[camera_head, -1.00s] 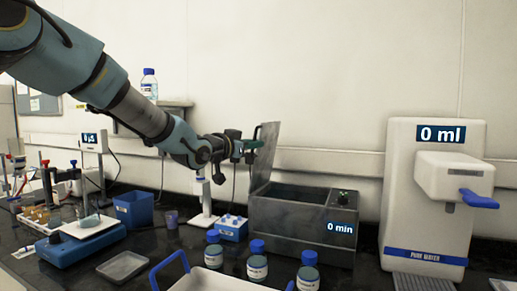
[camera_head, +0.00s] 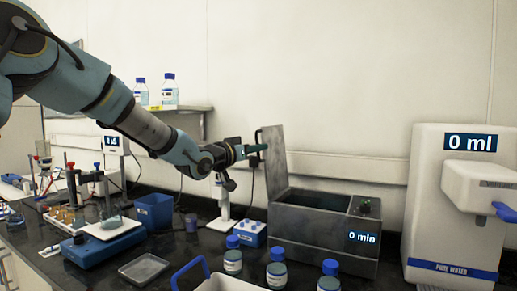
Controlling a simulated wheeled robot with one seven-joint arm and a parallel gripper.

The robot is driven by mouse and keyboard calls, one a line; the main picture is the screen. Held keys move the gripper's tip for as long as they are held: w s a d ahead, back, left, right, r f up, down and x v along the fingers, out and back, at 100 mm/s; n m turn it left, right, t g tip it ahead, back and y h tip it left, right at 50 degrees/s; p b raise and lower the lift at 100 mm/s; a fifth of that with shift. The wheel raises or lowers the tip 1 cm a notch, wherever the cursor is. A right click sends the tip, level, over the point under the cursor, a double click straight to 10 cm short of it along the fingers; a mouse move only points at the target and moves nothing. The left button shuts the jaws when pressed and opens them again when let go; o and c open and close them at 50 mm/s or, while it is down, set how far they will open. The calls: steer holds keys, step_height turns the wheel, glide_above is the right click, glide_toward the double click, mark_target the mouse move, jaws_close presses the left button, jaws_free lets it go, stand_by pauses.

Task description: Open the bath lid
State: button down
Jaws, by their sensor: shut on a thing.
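The grey water bath (camera_head: 310,239) stands on the dark bench, its display reading "0 min". Its lid (camera_head: 275,160) is raised at the left side, standing about upright, and the dark inside of the bath shows. My gripper (camera_head: 258,148) is shut on the lid near its upper left edge. The fingertips are small here and partly hidden, so the exact grip point is unclear.
Several blue-capped bottles (camera_head: 277,270) stand in front of the bath beside a blue-handled tray (camera_head: 225,282). A pure water dispenser (camera_head: 450,225) stands to the right. A small blue rack (camera_head: 249,233) and a shelf (camera_head: 185,108) with bottles lie to the left.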

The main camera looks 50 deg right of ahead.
steer(key=shift+f, duration=0.15)
steer(key=c, duration=0.9)
jaws_free()
steer(key=shift+a, duration=0.1)
steer(key=a+b, duration=0.1)
steer(key=a, duration=0.2)
steer(key=a+b, duration=0.1)
steer(key=a, duration=0.3)
steer(key=a+b, duration=0.1)
steer(key=a, duration=0.2)
steer(key=shift+s+a+f, duration=0.1)
steer(key=shift+s+a, duration=0.2)
steer(key=shift+a, duration=0.05)
